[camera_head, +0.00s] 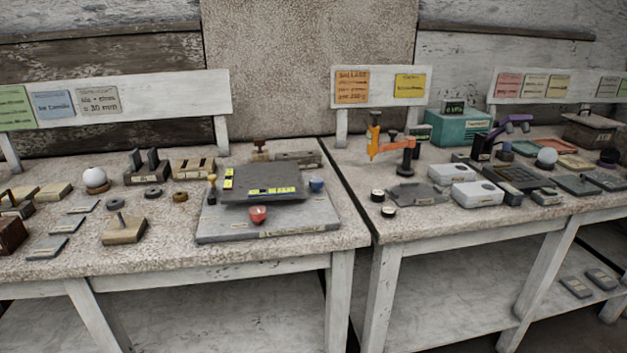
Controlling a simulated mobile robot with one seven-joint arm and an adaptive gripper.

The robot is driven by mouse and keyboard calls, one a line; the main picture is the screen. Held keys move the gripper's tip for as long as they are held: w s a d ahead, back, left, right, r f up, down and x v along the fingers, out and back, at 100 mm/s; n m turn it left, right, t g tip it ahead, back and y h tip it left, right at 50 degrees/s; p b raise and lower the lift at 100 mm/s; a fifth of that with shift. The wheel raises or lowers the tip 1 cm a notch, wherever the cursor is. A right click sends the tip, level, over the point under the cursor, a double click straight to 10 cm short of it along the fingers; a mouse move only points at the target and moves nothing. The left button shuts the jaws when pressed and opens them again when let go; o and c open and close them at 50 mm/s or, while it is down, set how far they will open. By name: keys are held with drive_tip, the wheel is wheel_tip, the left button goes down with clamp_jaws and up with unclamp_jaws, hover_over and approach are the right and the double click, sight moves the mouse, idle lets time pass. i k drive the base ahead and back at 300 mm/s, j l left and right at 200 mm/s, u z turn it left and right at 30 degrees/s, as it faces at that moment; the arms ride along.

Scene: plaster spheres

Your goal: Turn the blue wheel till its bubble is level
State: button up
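The blue wheel (317,185) is a small blue knob at the right side of a grey levelling base (215,225) on the left bench. A dark grey plate (265,178) sits on the base. One yellow vial (228,178) runs along the plate's left edge, and another yellow vial (272,190) lies along its front edge. Both have dark marks, too small to read as a bubble's position. Which vial belongs to the blue wheel cannot be told. A red wheel (258,214) sits at the base's front. My gripper is not in view.
Rings, a white ball (94,178) and a wooden block with a peg (124,229) lie further left. A gap separates the right bench (430,220), which holds an orange-armed stand (392,146) and boxes.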

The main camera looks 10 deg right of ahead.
sight(315, 182)
drive_tip(key=i+j+z, duration=0.15)
drive_tip(key=i+z, duration=0.25)
drive_tip(key=i+j+z, duration=0.2)
drive_tip(key=z, duration=0.15)
drive_tip(key=i+j+z, duration=0.4)
